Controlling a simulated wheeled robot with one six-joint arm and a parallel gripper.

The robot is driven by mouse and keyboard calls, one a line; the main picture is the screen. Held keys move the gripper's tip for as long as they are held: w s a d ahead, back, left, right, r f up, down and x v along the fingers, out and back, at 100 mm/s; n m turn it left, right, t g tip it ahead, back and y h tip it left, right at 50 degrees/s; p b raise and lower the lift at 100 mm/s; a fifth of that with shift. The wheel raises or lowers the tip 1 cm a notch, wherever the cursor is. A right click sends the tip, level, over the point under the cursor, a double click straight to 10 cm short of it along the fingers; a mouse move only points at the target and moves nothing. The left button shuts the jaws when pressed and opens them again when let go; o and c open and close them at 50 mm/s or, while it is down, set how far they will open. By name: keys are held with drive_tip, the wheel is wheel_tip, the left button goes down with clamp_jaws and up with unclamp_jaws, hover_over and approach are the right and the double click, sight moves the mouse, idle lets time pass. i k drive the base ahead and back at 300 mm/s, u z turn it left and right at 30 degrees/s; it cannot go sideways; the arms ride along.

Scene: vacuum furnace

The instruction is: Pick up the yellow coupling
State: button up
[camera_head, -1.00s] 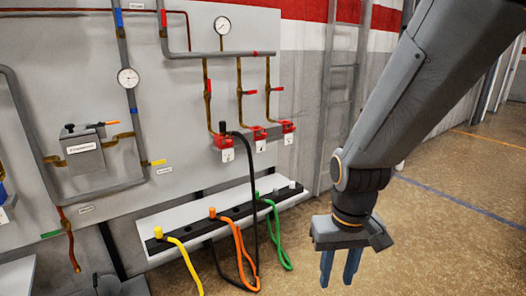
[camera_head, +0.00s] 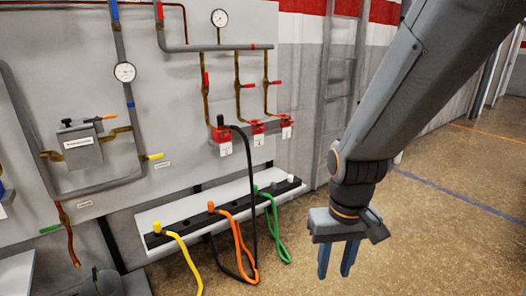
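The yellow coupling (camera_head: 157,227) stands upright at the left part of the black strip on the white shelf, with a yellow hose (camera_head: 185,258) running from it down out of the picture. My gripper (camera_head: 336,262) hangs pointing down at the right, over the floor, well to the right of the yellow coupling and apart from it. Its two blue fingers are a little apart with nothing seen between them.
An orange coupling (camera_head: 211,206) with an orange hose and a green hose (camera_head: 274,230) sit farther right on the shelf (camera_head: 146,216). A black hose (camera_head: 251,170) loops down from a red wall fitting (camera_head: 221,135). Pipes and gauges cover the panel. The floor at right is clear.

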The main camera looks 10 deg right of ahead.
sight(157, 225)
drive_tip(key=u, duration=0.45)
drive_tip(key=i, duration=1.5)
drive_tip(key=u, duration=0.15)
